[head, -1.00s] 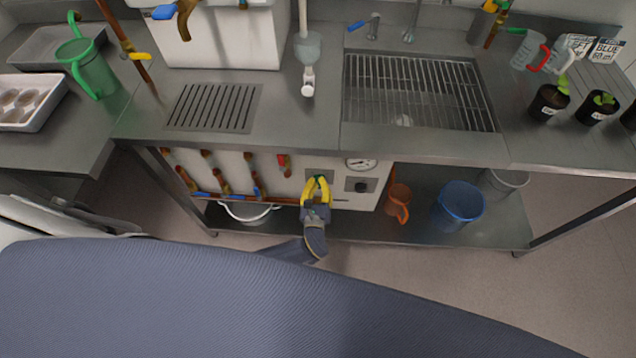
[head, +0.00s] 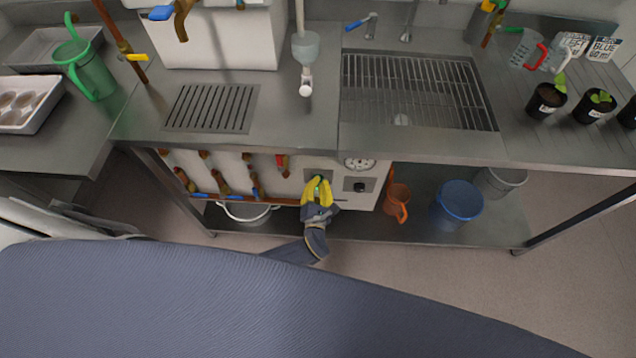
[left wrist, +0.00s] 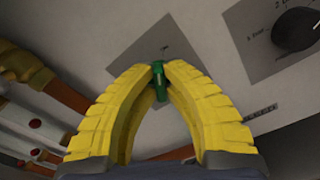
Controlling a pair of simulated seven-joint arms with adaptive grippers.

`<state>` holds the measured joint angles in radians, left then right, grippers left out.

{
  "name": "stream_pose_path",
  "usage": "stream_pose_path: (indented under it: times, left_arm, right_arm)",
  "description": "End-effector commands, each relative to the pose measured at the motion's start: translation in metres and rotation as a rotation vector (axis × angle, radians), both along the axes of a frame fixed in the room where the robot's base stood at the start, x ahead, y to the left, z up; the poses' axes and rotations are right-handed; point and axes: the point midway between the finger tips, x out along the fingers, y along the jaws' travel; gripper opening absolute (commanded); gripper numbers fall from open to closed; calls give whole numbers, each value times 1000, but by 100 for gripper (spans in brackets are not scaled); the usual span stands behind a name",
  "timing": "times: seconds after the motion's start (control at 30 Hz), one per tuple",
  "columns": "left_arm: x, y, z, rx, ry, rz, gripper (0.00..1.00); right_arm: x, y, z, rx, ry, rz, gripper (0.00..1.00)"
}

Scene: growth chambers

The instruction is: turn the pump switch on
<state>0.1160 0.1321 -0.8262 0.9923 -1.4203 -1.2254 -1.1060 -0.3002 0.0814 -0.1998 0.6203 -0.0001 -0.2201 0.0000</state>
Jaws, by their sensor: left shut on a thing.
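The pump switch is a small green lever (left wrist: 158,82) on a grey square plate (left wrist: 160,45) on the pale panel under the worktop. My left gripper (head: 319,181) reaches this panel in the head view. Its yellow fingers (left wrist: 158,72) are shut on the green lever in the left wrist view, one on each side. The lever's upper and lower ends show between the fingertips. Lettering on the plate is too small to read. My right gripper is in neither view.
A black knob (left wrist: 296,29) on another grey plate sits right of the switch, below a round gauge (head: 360,163). Pipes with valves (head: 222,184) run to the left. An orange jug (head: 397,203) and blue bucket (head: 459,205) stand on the lower shelf.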

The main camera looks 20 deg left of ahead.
Motion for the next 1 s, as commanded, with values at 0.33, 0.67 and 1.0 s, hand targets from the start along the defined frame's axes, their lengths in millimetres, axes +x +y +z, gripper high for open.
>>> stream_pose_path:
  times: [0.33, 0.67, 1.0]
  left_arm:
    - [1, 0, 0, 173, 37, 2, 0]
    - [1, 0, 0, 226, 48, 1, 0]
    - [1, -1, 0, 228, 49, 1, 0]
  right_arm:
    - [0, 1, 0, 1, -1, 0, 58]
    - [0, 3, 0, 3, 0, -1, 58]
    - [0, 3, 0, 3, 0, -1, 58]
